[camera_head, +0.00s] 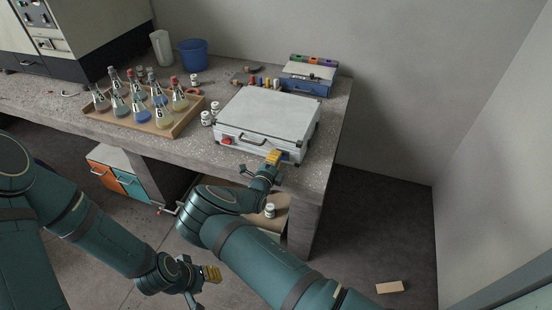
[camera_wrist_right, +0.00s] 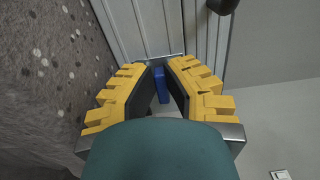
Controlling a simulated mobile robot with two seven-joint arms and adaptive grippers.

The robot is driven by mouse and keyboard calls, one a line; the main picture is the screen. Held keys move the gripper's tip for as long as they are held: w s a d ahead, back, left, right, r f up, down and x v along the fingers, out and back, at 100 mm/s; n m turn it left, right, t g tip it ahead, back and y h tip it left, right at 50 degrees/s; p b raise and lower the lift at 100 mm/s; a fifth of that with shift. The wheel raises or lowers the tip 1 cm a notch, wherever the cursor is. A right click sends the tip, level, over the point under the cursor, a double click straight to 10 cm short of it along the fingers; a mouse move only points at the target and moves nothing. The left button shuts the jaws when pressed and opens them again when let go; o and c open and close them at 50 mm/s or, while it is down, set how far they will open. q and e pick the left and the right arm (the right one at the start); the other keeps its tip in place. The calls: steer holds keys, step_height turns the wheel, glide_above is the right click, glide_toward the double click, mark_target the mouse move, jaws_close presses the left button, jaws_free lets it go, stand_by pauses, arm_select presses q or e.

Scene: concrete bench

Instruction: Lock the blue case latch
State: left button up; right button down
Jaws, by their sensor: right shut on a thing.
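A silver-white case (camera_head: 265,115) lies closed on the bench, with a dark handle (camera_head: 250,139) on its front. A red latch (camera_head: 226,141) is on the left of the front. The blue latch (camera_wrist_right: 160,84) shows between the fingers of my right gripper (camera_wrist_right: 163,72) in the wrist view. My right gripper (camera_head: 273,157) is at the right part of the case front in the head view and is shut on the blue latch, largely covering it there. My left gripper (camera_head: 211,274) is low in front of the bench, away from the case; its finger gap is unclear.
A wooden tray (camera_head: 187,125) of flasks stands left of the case, with small white jars (camera_head: 206,118) between them. A blue toolbox (camera_head: 308,79) and several small coloured items are behind. A blue bucket (camera_head: 194,55) stands at the back. The bench's right edge is close to the case.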

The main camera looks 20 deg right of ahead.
steer(key=shift+r, duration=0.1)
stand_by(0.3)
steer(key=c, duration=1)
jaws_free()
